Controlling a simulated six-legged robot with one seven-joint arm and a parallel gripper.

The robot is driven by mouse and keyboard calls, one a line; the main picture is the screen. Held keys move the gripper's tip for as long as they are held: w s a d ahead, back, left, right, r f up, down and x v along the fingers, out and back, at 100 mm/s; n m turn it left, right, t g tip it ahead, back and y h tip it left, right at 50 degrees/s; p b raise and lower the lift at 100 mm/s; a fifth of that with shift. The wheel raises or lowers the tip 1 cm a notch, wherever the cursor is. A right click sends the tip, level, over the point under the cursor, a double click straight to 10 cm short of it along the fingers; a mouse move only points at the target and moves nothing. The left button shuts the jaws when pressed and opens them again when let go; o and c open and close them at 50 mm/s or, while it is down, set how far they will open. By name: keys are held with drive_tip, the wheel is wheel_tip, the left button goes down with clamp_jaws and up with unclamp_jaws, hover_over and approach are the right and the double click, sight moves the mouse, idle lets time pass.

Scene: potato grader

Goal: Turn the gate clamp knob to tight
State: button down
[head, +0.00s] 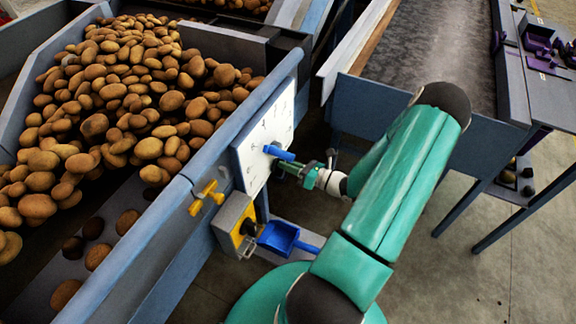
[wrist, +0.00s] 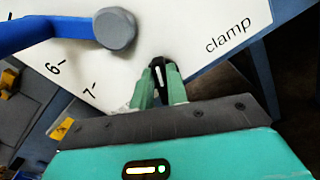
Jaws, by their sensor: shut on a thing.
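The gate clamp knob (wrist: 157,66) is small and black with a white mark, beside the printed word "clamp" on a white scale panel (wrist: 190,30). My gripper (wrist: 158,84) is shut on the knob, its two green fingers on either side of it. In the head view my gripper (head: 284,165) reaches the right part of the panel (head: 252,150) from the right; the knob cannot be made out there. The white mark points roughly along the fingers. No tight or loose marking is readable.
A blue lever (head: 279,153) with a grey hub (wrist: 115,29) sits close to my fingers. Potatoes (head: 130,90) fill the grader behind the blue rail.

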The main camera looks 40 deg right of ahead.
drive_tip(key=m, duration=0.4)
drive_tip(key=f+m, duration=0.1)
drive_tip(key=m, duration=0.3)
drive_tip(key=d+m, duration=0.1)
drive_tip(key=m, duration=0.3)
drive_tip(key=shift+w+f+m, duration=0.15)
drive_tip(key=shift+f+m, duration=0.1)
drive_tip(key=shift+m, duration=0.05)
idle(0.3)
drive_tip(key=c, duration=1.4)
unclamp_jaws()
drive_tip(key=v, duration=1.3)
drive_tip(key=shift+s, duration=0.4)
